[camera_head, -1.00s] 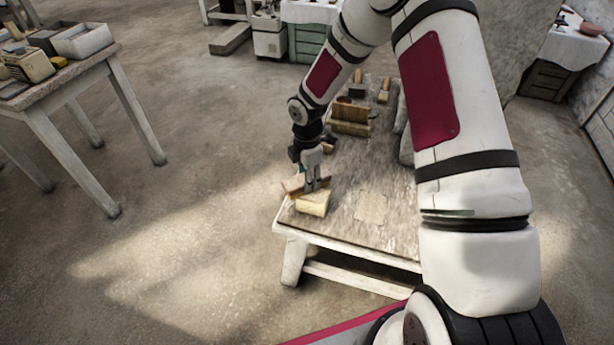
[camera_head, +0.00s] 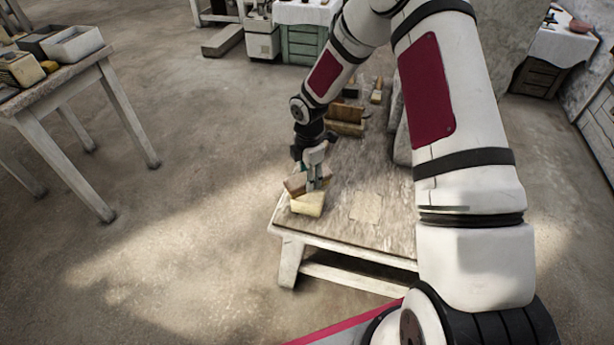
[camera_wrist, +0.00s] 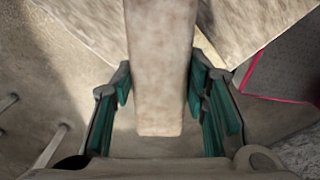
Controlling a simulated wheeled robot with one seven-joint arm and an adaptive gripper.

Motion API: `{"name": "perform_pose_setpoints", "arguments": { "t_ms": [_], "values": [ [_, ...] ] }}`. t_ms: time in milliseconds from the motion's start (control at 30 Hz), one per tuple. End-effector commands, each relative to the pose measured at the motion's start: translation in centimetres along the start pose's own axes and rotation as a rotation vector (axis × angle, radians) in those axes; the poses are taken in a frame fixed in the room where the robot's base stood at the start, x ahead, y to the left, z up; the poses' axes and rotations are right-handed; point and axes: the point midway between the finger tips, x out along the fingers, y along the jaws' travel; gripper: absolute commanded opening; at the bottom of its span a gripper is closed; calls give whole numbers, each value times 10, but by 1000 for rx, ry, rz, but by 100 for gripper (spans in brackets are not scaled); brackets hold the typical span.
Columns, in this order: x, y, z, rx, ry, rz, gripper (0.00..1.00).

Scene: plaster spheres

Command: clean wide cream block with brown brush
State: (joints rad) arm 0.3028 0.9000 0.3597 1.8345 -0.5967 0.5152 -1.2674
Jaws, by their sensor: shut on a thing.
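The wide cream block (camera_head: 307,205) lies near the front left corner of the low wooden table. The brown brush (camera_head: 294,186) is tilted just behind and above it, and I cannot tell if they touch. My gripper (camera_head: 315,184) points down over the block and is shut on the brush. In the wrist view, the brush (camera_wrist: 160,75) shows as a long pale brown piece between the teal finger pads of my gripper (camera_wrist: 165,100). The fingers hide part of the brush in the head view.
The low table (camera_head: 385,232) has bare room to the right of the block. Brown wooden pieces (camera_head: 346,122) stand farther back, beside a large grey mass (camera_head: 401,145). A side table (camera_head: 85,80) with boxes stands at left. Open floor lies between.

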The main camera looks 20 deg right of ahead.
Motion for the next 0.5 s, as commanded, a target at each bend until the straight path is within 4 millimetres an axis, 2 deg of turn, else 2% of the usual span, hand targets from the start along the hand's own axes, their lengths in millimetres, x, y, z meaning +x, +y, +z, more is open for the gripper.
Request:
{"name": "perform_pose_setpoints", "arguments": {
  "t_ms": [500],
  "values": [
    [-1, 0, -22, 1, 0, 0, 19]
  ]
}}
